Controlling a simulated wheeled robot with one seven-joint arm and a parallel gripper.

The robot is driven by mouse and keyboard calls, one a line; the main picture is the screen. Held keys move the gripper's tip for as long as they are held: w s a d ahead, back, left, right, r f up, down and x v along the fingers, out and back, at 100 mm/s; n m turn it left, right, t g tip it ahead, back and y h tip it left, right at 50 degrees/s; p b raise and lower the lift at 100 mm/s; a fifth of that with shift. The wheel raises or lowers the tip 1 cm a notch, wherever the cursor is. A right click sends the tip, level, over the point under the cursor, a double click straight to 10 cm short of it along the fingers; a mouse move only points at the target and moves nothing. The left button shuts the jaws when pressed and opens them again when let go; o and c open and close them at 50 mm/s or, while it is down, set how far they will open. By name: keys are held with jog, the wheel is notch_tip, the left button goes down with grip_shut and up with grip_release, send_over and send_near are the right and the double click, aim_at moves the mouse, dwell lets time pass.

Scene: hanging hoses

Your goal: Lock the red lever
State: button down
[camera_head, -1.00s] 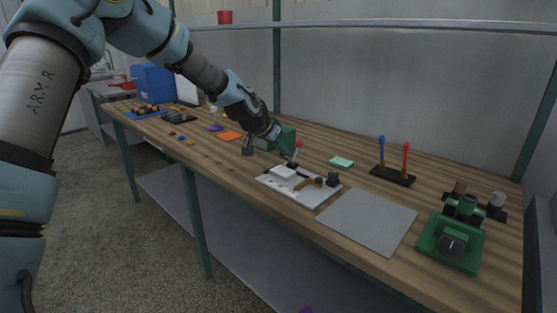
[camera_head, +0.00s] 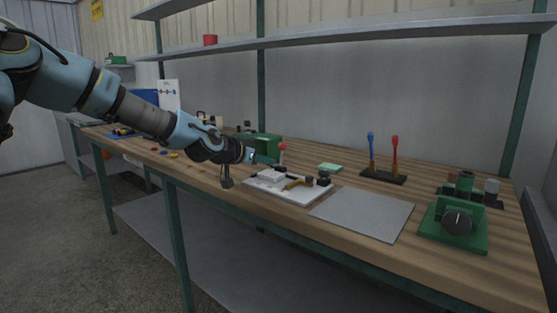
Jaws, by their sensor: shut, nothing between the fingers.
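A red lever (camera_head: 395,150) stands upright at the right end of a dark base (camera_head: 384,176) towards the back of the bench. A matching blue lever (camera_head: 371,148) stands upright beside it on the left. My gripper (camera_head: 275,162) is at the left of the levers, well apart from them, low over the bench behind the white board. It is shut and empty; its fingertips are small and partly hard to make out. A small red ball-topped part (camera_head: 282,147) shows right at the fingertips; I cannot tell whether they touch.
A white board (camera_head: 310,194) with a hammer-like tool (camera_head: 297,183) lies in front of my gripper. A grey plate (camera_head: 362,213) lies in front of the levers. A green device with a dial (camera_head: 454,222) is at the right. A green box (camera_head: 268,146) stands behind my gripper.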

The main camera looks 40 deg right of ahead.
jog(key=shift+s+a+f+h+b, duration=0.15)
jog(key=shift+f+h+b, duration=0.7)
jog(key=shift+h+b, duration=1)
jog(key=shift+f+y+b, duration=0.1)
jog(key=shift+y+b, duration=0.35)
jog(key=shift+b, duration=0.3)
jog(key=shift+s+a+f+b, duration=0.15)
jog(key=shift+f+b, duration=0.15)
jog(key=shift+b, duration=0.2)
